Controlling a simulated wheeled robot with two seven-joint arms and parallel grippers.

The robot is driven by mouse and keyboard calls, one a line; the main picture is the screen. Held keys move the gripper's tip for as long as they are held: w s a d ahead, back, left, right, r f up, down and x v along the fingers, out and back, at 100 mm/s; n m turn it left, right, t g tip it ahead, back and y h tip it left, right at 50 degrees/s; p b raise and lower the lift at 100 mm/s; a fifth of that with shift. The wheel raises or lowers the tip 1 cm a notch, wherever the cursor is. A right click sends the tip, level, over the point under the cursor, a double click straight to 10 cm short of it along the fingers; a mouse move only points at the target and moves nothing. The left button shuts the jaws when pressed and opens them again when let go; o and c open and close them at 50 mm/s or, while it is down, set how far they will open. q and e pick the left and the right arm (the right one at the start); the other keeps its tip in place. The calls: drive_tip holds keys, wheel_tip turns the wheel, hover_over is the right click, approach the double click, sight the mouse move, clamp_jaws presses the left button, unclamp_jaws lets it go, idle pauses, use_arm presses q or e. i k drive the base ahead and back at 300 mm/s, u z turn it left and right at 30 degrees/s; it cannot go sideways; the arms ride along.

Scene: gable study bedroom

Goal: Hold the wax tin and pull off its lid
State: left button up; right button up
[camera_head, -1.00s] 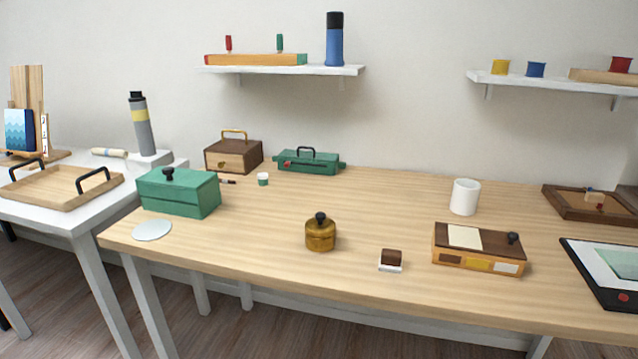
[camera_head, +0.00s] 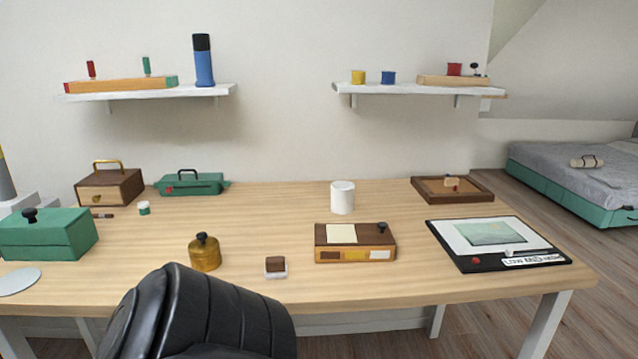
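The wax tin is most likely the small round brass-coloured tin (camera_head: 205,256) with a dark knob on its lid (camera_head: 203,240). It stands upright on the wooden desk (camera_head: 300,290), left of centre near the front edge, with the lid on. Neither of my grippers is in view. Nothing touches the tin.
A black padded chair back (camera_head: 200,315) rises in front of the desk, just below the tin. A small brown-and-white block (camera_head: 276,267) and a wooden box (camera_head: 355,254) stand to its right. A green box (camera_head: 48,236) and pale disc (camera_head: 18,281) are at left.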

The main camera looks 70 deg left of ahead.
sight(205, 245)
drive_tip(key=z, duration=0.8)
drive_tip(key=k, duration=2.2)
drive_tip(key=u, duration=0.25)
